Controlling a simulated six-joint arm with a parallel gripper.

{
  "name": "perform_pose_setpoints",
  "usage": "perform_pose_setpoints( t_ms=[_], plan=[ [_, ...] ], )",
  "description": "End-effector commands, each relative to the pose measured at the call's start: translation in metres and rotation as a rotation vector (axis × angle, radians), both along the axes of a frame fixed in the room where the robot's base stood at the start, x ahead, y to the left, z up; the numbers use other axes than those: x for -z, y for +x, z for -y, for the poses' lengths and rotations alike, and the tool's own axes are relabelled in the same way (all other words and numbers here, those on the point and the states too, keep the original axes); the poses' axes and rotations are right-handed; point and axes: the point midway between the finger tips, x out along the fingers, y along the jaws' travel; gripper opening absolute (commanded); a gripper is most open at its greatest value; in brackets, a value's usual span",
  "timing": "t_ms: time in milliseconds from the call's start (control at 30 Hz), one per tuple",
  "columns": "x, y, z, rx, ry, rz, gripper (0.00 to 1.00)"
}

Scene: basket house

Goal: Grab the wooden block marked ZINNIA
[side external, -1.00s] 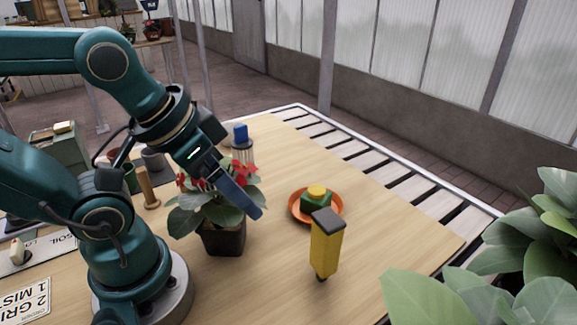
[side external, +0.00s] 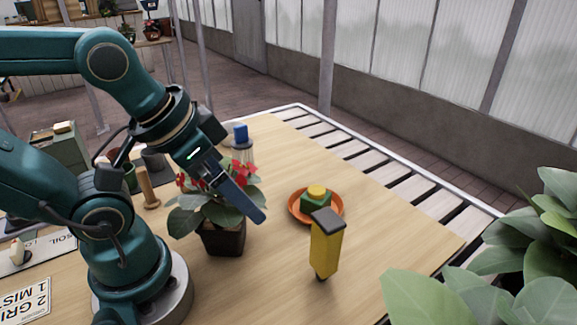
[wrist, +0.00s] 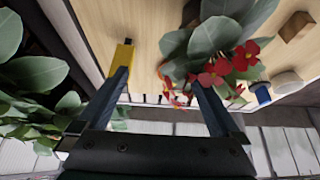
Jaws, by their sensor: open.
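I see no legible ZINNIA marking in either view. A brown wooden piece (wrist: 297,27) shows at the top right of the wrist view, with no lettering that I can read. A wooden post (side external: 148,187) stands beside my arm in the side view; I cannot tell if it is the same piece. My gripper (side external: 258,215) is above the table, in front of the red-flowered plant. In the wrist view my gripper (wrist: 160,80) has its two fingers wide apart, with nothing held between them.
The potted red-flowered plant (side external: 222,240) stands close to my gripper. A yellow block-like object (side external: 326,245) with a dark top stands to its right. An orange saucer (side external: 295,215) holds a green and yellow item. A blue-topped jar (side external: 241,135) stands behind.

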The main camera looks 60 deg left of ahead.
Motion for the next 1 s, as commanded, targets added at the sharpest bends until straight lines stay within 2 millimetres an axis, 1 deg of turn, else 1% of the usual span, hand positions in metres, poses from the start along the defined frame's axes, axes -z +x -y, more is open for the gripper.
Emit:
perform_pose_setpoints(
  t_ms=[67, 133, 233, 467, 667, 800, 867, 1000],
  plan=[
    [0.0, 0.0, 0.0, 0.008, 0.004, -0.002, 1.0],
    [0.001, -0.003, -0.005, 0.034, 0.042, -0.017, 1.0],
    [-0.002, -0.002, -0.02, 0.086, 0.148, -0.041, 1.0],
    [0.004, 0.006, -0.069, 0.197, 0.408, -0.266, 1.0],
    [0.013, 0.017, -0.115, 0.3, 0.604, -0.523, 1.0],
    [0.023, 0.026, -0.146, 0.377, 0.717, -0.707, 1.0],
    [0.028, 0.03, -0.158, 0.413, 0.759, -0.784, 1.0],
    [0.043, 0.038, -0.185, 0.496, 0.843, -0.962, 1.0]
  ],
)
